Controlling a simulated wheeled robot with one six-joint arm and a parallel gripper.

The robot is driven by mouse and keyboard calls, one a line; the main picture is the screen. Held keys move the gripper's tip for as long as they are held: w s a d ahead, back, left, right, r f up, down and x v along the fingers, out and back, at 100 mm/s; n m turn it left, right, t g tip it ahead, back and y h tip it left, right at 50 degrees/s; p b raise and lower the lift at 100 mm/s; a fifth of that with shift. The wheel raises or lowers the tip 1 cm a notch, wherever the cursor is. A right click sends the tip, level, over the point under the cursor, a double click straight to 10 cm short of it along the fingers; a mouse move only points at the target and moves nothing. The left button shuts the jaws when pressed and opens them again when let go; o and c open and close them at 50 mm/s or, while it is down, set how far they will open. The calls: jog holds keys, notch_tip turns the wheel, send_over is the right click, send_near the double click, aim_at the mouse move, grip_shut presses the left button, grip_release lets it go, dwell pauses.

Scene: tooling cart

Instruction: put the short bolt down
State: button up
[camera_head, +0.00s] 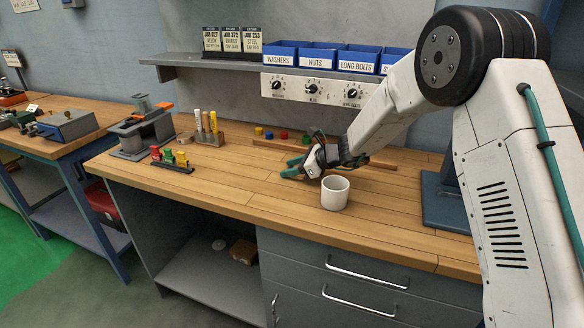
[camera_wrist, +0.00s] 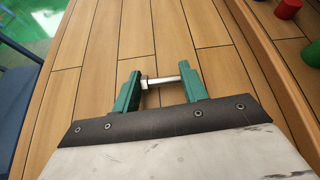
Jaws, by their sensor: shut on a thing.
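In the wrist view the short bolt (camera_wrist: 163,80), a silver bolt with a hex head at its left end, lies lengthwise between the two green fingers of my gripper (camera_wrist: 160,84). The fingers are shut on its two ends. Wooden planks show beneath it; how high it is above them I cannot tell. In the head view my gripper (camera_head: 292,169) is low over the middle of the wooden bench (camera_head: 250,196), left of and behind the white cup. The bolt cannot be made out in the head view.
A white cup (camera_head: 335,193) stands right of my gripper. Behind lie a wooden rail (camera_head: 378,164) and several coloured pegs. Labelled blue bins (camera_head: 318,57) sit on the shelf. The bench's front left is clear.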

jog(key=o, duration=1)
